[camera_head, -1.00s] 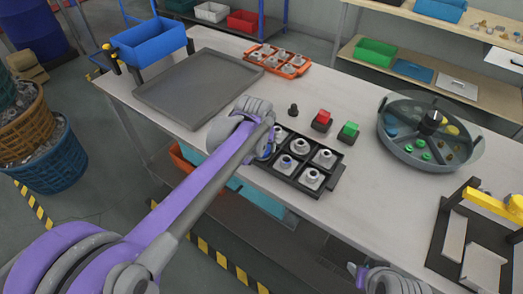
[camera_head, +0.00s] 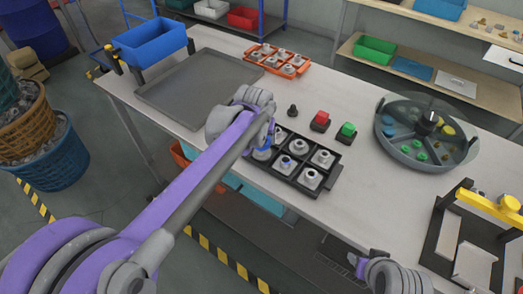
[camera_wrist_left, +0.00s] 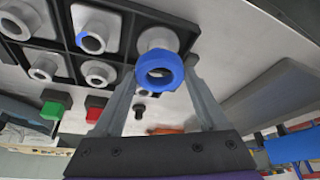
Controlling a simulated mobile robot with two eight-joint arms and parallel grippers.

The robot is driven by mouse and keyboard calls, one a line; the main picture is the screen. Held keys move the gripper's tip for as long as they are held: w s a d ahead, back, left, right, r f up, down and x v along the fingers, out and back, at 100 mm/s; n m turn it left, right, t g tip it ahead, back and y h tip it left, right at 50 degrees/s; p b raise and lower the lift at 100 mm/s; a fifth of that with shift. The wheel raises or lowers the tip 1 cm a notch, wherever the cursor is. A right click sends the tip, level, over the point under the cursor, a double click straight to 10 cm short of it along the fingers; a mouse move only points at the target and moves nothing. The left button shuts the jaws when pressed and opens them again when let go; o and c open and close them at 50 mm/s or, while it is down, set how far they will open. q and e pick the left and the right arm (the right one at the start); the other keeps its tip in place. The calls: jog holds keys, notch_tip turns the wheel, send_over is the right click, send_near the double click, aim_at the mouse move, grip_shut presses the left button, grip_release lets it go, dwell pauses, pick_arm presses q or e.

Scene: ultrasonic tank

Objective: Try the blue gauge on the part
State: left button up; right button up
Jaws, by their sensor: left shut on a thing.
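The blue gauge (camera_wrist_left: 160,72) is a ring held between the fingertips of my left gripper (camera_wrist_left: 162,75). In the left wrist view it overlaps the end of a grey metal part (camera_wrist_left: 158,38) in a corner compartment of the black tray (camera_wrist_left: 115,52). I cannot tell whether the ring is around the part or just off its end.
Other metal parts (camera_head: 322,158) fill the black tray. A red block (camera_head: 321,118), a green block (camera_head: 348,130) and a small dark peg (camera_head: 293,110) stand behind it. A round covered tray (camera_head: 385,148) is right, an empty grey tray (camera_head: 200,85) left.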

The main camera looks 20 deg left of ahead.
aim_at(261, 156)
pick_arm(q)
jog(key=shift+r, duration=0.4)
pick_arm(e)
jog(key=shift+w+r, duration=0.15)
jog(key=shift+r, duration=0.15)
pick_arm(q)
notch_tip(261, 156, up, 4)
jog(key=shift+p, duration=1.2)
pick_arm(e)
jog(key=r, duration=0.1)
jog(key=w+r, duration=0.1)
jog(key=r, duration=0.1)
jog(key=shift+w, duration=0.1)
